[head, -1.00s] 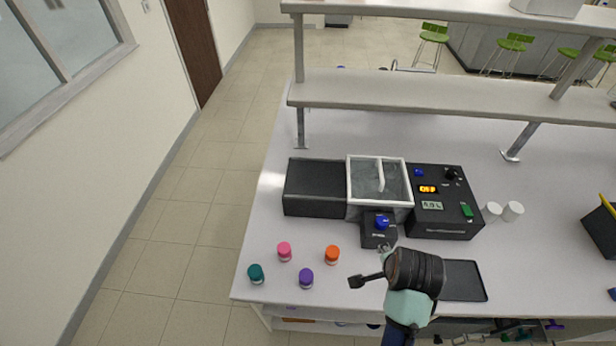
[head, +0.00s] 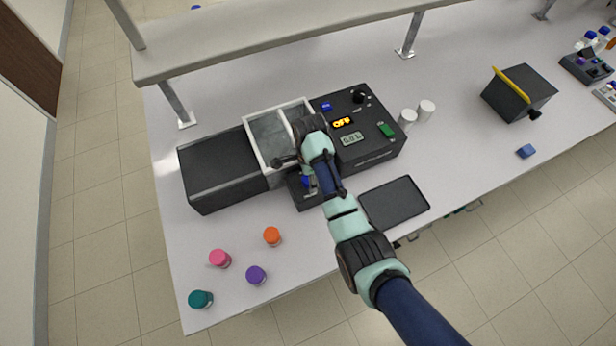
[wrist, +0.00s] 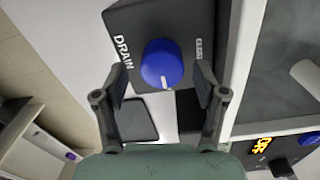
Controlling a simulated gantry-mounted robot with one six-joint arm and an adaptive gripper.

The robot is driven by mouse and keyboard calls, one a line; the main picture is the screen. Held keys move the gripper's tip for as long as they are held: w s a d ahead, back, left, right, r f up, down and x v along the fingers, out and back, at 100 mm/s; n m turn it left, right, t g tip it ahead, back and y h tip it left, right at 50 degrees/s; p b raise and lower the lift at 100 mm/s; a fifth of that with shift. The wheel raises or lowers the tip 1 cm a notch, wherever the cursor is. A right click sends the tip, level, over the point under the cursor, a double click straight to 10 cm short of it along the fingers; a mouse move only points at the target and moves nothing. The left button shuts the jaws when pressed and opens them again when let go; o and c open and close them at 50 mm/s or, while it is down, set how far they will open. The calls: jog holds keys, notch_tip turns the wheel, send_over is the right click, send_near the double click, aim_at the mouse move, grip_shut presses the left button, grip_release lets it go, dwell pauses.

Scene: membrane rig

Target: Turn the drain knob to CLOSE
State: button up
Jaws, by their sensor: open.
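The drain knob (wrist: 162,64) is a round blue knob with a white pointer line, on a black block (wrist: 130,18) marked DRAIN. In the wrist view its pointer aims down, toward my gripper's side. A second label beside the knob is too small to read. My gripper (wrist: 160,90) is open, with one finger on either side below the knob, and holds nothing. I cannot tell whether the fingers touch the knob. In the head view the knob (head: 306,181) is partly hidden by my arm, and the black block (head: 304,201) stands in front of the rig.
The rig has a clear tank (head: 270,140) with a white frame and a control box (head: 372,145) reading OFF. A black tray (head: 395,203) lies to the right. Several coloured-capped jars, including an orange one (head: 272,236), stand front left. A shelf (head: 250,40) spans the back.

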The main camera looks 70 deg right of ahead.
jog(key=shift+f, duration=0.75)
jog(key=c, duration=1.1)
jog(key=shift+c, duration=0.2)
jog(key=shift+w+d+r+n, duration=0.1)
jog(key=shift+r+n, duration=0.05)
jog(key=shift+n, duration=0.15)
jog(key=n+p, duration=0.2)
jog(key=n, duration=0.1)
jog(key=shift+r+p, duration=0.1)
jog(key=shift+p, duration=0.25)
jog(key=n+p, duration=0.1)
jog(key=n, duration=0.4)
jog(key=shift+p, duration=0.4)
jog(key=n+p, duration=0.1)
jog(key=n, duration=0.3)
jog(key=shift+w, duration=0.1)
jog(key=n+p, duration=0.1)
jog(key=n, duration=0.4)
jog(key=shift+n, duration=0.3)
